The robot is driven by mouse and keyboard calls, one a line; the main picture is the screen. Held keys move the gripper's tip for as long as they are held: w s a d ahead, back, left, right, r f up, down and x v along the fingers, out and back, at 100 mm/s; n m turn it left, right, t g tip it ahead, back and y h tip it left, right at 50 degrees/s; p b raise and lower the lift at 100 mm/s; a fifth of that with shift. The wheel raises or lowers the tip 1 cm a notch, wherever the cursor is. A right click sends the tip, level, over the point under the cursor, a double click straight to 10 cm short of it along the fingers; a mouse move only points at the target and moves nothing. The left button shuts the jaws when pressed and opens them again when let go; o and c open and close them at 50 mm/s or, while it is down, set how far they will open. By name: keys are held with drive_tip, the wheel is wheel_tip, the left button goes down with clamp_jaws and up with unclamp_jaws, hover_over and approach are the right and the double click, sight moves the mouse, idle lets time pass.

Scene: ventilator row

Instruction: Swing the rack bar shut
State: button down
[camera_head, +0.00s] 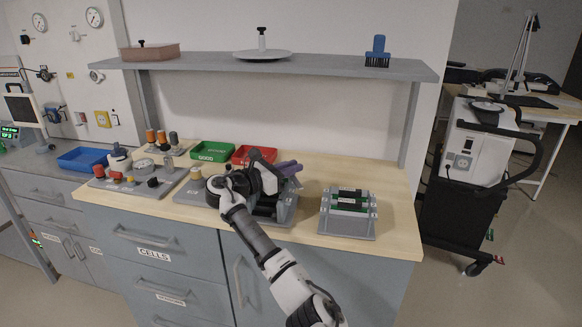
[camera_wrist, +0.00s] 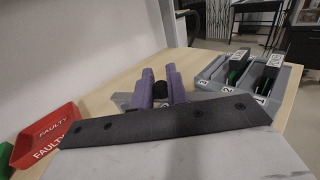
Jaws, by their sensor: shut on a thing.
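The grey rack (camera_head: 347,213) stands on the right part of the wooden counter with dark and green modules in it. It also shows in the wrist view (camera_wrist: 213,70), upper right, with numbered slots. I cannot make out clearly which part is its bar. My gripper (camera_head: 292,168) reaches over the counter left of the rack. In the wrist view its purple fingers (camera_wrist: 158,84) are shut on a small black round part (camera_wrist: 160,89). Whether this part belongs to the bar cannot be told. A dark plate across the wrist view hides what lies below.
Red (camera_head: 247,154) and green (camera_head: 212,151) bins stand behind my gripper. A grey panel with knobs (camera_head: 133,181) is at the left. A shelf (camera_head: 200,63) runs above the counter. Bare counter (camera_head: 392,185) lies right of the rack, and a white cart (camera_head: 477,145) stands beyond it.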

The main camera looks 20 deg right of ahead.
drive_tip(key=c, duration=1.5)
unclamp_jaws()
drive_tip(key=shift+o, duration=0.2)
drive_tip(key=b+v, duration=0.2)
drive_tip(key=v, duration=1.1)
drive_tip(key=shift+s+a+r+b, duration=0.1)
drive_tip(key=shift+s+a+b, duration=0.05)
drive_tip(key=shift+a+b, duration=0.25)
